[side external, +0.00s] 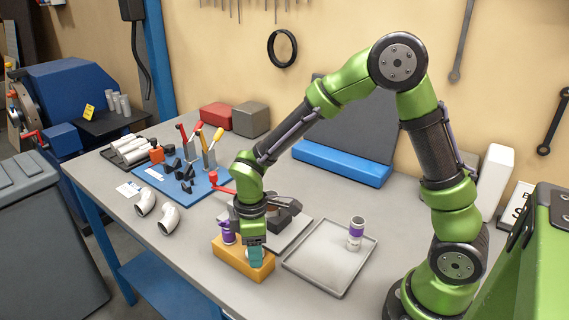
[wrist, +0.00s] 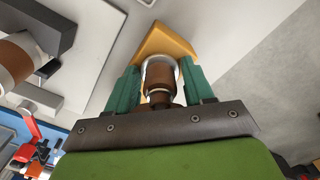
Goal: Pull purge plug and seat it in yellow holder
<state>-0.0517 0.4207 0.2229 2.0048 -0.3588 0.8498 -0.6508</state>
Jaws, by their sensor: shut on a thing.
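My gripper (side external: 252,248) is low over the yellow holder (side external: 232,258), at its right part in the side view. In the wrist view my gripper (wrist: 160,82) has its green fingers closed on both sides of a brown and silver plug (wrist: 162,75). The yellow holder (wrist: 165,38) shows just beyond the plug there. Whether the plug is seated in it or only above it, I cannot tell. In the side view the fingers and wrist hide the plug. A purple-banded fitting (side external: 228,232) stands at the holder's left part, partly behind my wrist.
A vise (side external: 283,205) on a pale plate is behind the holder. A grey tray (side external: 310,268) with a purple-banded cylinder (side external: 355,233) lies to the right. A blue tool mat (side external: 205,183) and white elbows (side external: 168,219) are to the left. A brown-banded cylinder (wrist: 15,60) shows in the wrist view.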

